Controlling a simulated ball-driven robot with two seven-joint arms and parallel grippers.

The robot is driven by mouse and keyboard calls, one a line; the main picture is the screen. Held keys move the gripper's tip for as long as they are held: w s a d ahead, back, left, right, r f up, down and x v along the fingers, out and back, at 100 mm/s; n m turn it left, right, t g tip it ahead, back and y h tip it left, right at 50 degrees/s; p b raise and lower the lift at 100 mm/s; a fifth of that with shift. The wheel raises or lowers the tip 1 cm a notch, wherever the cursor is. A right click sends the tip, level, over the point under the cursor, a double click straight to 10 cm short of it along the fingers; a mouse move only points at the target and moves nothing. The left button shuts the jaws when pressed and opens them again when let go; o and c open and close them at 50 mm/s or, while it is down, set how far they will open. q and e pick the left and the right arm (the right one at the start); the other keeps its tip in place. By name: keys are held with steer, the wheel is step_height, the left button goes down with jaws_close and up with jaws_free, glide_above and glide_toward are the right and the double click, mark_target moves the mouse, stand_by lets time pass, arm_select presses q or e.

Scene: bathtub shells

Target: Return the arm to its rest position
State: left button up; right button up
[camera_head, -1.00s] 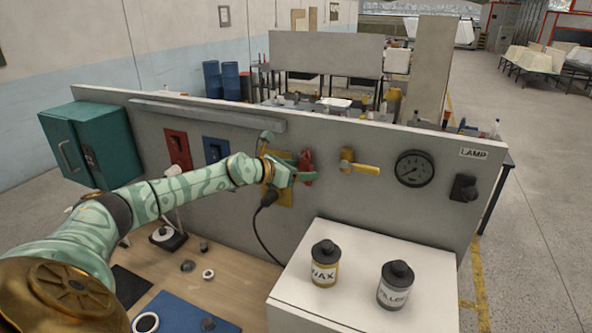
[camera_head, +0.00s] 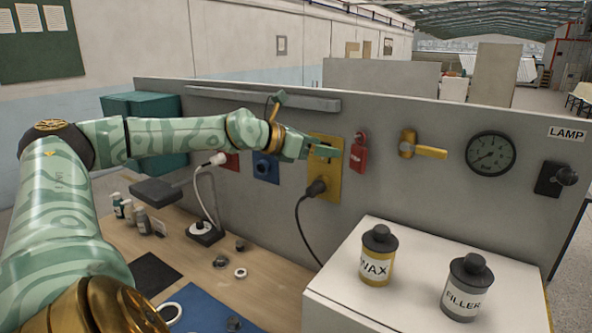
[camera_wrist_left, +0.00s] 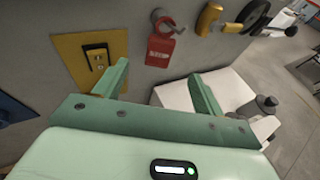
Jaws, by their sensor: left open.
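My left arm reaches in from the left in the head view. Its gripper (camera_head: 327,151) is in front of the yellow socket plate (camera_head: 326,182) on the grey panel, left of the red tag (camera_head: 358,156). In the left wrist view the two green fingers (camera_wrist_left: 160,90) stand wide apart with nothing between them. The yellow plate (camera_wrist_left: 72,52) is ahead and left of the fingers, and the red tag (camera_wrist_left: 160,50) hangs ahead of them. A black plug (camera_head: 316,187) with a cable sits on the lower part of the plate. My right gripper does not show.
The white box (camera_head: 400,255) at right carries a WAX can (camera_head: 377,258) and a FILLER can (camera_head: 467,288). A yellow lever (camera_head: 425,149), a gauge (camera_head: 490,153) and a black knob (camera_head: 556,178) project from the panel.

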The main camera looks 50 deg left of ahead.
arm_select(q)
steer(key=b+v, duration=0.6)
steer(key=shift+s, duration=0.25)
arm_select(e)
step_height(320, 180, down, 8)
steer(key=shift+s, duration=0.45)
arm_select(q)
steer(key=shift+d, duration=0.1)
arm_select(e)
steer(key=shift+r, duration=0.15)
